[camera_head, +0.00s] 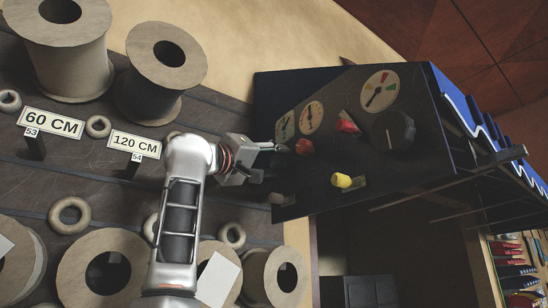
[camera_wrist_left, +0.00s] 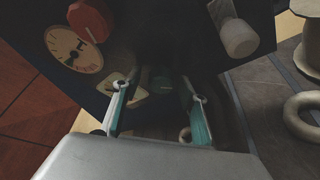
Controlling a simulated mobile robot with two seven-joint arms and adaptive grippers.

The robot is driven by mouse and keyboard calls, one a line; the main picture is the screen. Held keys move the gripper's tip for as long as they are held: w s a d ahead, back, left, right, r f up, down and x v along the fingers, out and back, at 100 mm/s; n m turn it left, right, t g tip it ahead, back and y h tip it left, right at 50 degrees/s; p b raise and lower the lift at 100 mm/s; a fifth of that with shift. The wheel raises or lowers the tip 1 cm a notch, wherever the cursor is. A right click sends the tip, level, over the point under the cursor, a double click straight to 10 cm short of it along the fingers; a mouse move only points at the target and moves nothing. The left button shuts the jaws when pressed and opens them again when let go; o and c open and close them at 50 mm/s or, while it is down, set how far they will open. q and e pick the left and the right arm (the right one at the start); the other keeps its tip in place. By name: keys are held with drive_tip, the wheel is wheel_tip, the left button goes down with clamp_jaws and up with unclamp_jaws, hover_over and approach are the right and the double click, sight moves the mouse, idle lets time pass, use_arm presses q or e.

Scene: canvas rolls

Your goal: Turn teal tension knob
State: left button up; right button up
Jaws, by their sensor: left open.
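The teal knob (camera_wrist_left: 161,84) shows dark and shaded on the black panel in the left wrist view, between the fingers of my left gripper. In the head view I cannot make it out; my gripper seems to cover that part of the panel. My left gripper (camera_head: 272,161) is at the panel's left end in the head view. In the left wrist view the gripper (camera_wrist_left: 158,100) is open, with one teal-padded finger on each side of the knob. I cannot tell whether either finger touches it. My right gripper is not in view.
The black panel (camera_head: 300,190) also carries round gauges (camera_head: 380,90), a red knob (camera_head: 347,125), a yellow knob (camera_head: 342,181) and a large black dial (camera_head: 393,131). Brown rolls (camera_head: 165,70) and rings stand on the dark surface at left, close to my arm.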

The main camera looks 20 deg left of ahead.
use_arm(q)
drive_tip(key=shift+w, duration=0.1)
drive_tip(key=shift+c, duration=0.7)
drive_tip(key=c, duration=0.9)
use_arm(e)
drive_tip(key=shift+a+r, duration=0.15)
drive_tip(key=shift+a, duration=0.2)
use_arm(q)
drive_tip(key=shift+m, duration=0.4)
drive_tip(key=shift+c, duration=0.2)
